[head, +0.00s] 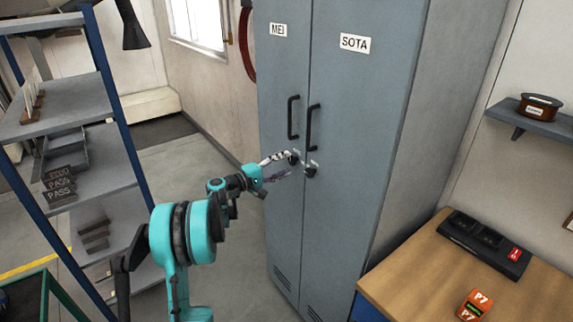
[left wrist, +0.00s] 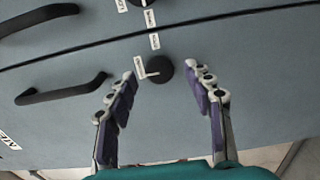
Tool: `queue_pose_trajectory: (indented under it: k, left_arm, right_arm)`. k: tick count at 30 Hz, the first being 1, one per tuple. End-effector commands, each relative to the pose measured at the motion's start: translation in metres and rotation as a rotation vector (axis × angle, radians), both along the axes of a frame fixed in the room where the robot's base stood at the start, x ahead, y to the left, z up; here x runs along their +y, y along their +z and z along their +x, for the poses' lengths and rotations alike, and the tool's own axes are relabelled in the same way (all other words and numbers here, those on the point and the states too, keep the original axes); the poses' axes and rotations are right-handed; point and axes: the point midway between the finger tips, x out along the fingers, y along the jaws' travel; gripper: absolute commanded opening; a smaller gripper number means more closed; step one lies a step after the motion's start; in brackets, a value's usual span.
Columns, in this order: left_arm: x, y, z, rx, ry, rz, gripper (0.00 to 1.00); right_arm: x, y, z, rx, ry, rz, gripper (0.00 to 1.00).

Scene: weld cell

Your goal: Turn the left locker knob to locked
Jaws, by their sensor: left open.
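The grey-blue locker (head: 345,110) has a left door marked MEI and a right door marked SOTA. The left knob (head: 294,158) is small and dark, on the MEI door below its handle. My left gripper (head: 275,167) is open just in front of it, its fingertips close to the door. In the left wrist view the round black left knob (left wrist: 160,70) sits between the two spread fingers, with a gap on each side. Small white labels lie beside it; their words and the knob's setting are too small to read surely. My right gripper is not in view.
The right knob (head: 311,172) sits close by on the SOTA door. Black handles (head: 293,118) stick out above both knobs. A blue-framed shelf (head: 85,110) stands at left, a wooden bench (head: 530,290) at right. The floor between shelf and locker is clear.

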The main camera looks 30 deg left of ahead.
Motion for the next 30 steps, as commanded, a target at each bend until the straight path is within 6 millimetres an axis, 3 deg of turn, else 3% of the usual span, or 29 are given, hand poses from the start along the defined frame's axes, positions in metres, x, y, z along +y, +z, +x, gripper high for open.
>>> queue_pose_trajectory:
  k: [9,15,30]
  left_arm:
    - [0.028,0.000,-0.065,0.000,0.004,0.000,0.52]
    - [0.038,0.000,-0.090,0.000,0.002,0.000,0.52]
    - [0.040,0.000,-0.096,0.000,0.001,0.000,0.52]
  right_arm:
    - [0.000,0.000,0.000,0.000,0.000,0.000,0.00]
    - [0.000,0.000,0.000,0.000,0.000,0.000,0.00]
    - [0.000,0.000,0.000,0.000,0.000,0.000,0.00]
